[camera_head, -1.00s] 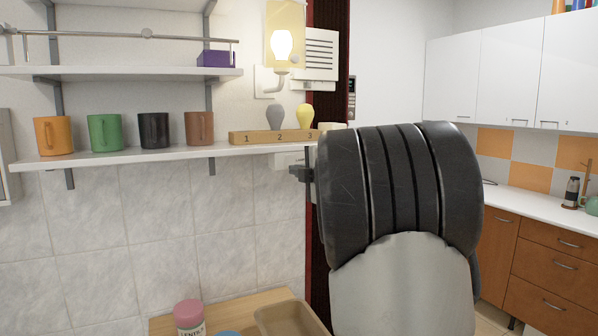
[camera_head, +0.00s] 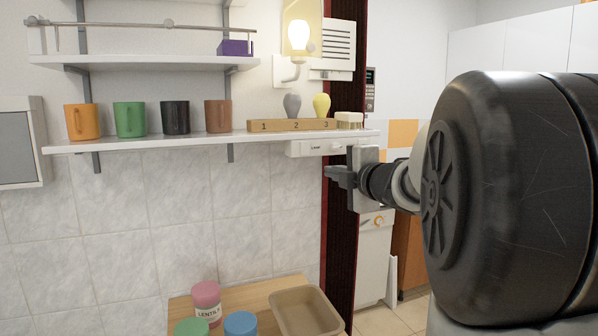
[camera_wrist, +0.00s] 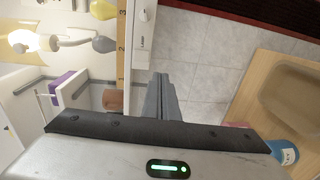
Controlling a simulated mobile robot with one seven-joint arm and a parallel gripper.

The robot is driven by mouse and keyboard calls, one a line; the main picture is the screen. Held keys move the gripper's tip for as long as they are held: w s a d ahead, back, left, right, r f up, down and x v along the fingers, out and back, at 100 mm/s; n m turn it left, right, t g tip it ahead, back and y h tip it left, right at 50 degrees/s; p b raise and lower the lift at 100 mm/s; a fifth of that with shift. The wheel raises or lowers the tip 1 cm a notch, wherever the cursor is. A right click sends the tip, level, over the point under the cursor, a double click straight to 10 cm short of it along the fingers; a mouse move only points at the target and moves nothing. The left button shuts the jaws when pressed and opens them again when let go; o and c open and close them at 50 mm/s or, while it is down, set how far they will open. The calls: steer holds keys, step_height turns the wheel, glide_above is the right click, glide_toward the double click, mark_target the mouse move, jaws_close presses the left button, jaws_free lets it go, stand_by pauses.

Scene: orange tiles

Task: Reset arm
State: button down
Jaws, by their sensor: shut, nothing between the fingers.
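My gripper (camera_head: 338,178) shows in the head view at the right of the mug shelf, below the shelf's right end. It points left, its fingers are together and it holds nothing. In the wrist view my gripper (camera_wrist: 163,92) also shows as closed fingers against the tiled wall. My black and white arm fills the right side of the head view and hides much of the kitchen behind it.
A shelf (camera_head: 160,145) holds several mugs and a numbered wooden block (camera_head: 290,126) with two bulbs. Below, a wooden table (camera_head: 255,290) bears a tan tray (camera_head: 306,312) and several lidded jars, one a pink-lidded jar (camera_head: 207,302). The space before the tiled wall is free.

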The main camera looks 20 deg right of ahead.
steer(key=s+a+r+m+g+h+p, duration=0.1)
steer(key=s+r+m+g+h+p, duration=0.1)
steer(key=s+r+m+h+p, duration=0.45)
steer(key=s+a+f+m+g+y+p, duration=0.1)
steer(key=s+a+f+m+g+y, duration=0.1)
steer(key=s, duration=0.6)
steer(key=s+a+f+m+g+y+p, duration=0.1)
steer(key=s+a+f+m+g+y, duration=0.1)
steer(key=s+a+f+m+g, duration=0.2)
steer(key=s+a+f+m+g+y+p, duration=0.1)
steer(key=s+a+f+m+g+y, duration=0.1)
steer(key=s+a+f+m, duration=0.4)
steer(key=s+a+f+g, duration=0.1)
steer(key=s+a+f, duration=0.2)
steer(key=s+a, duration=0.3)
steer(key=shift+s+f+p, duration=0.35)
steer(key=shift+s+f, duration=0.05)
steer(key=shift+s, duration=0.7)
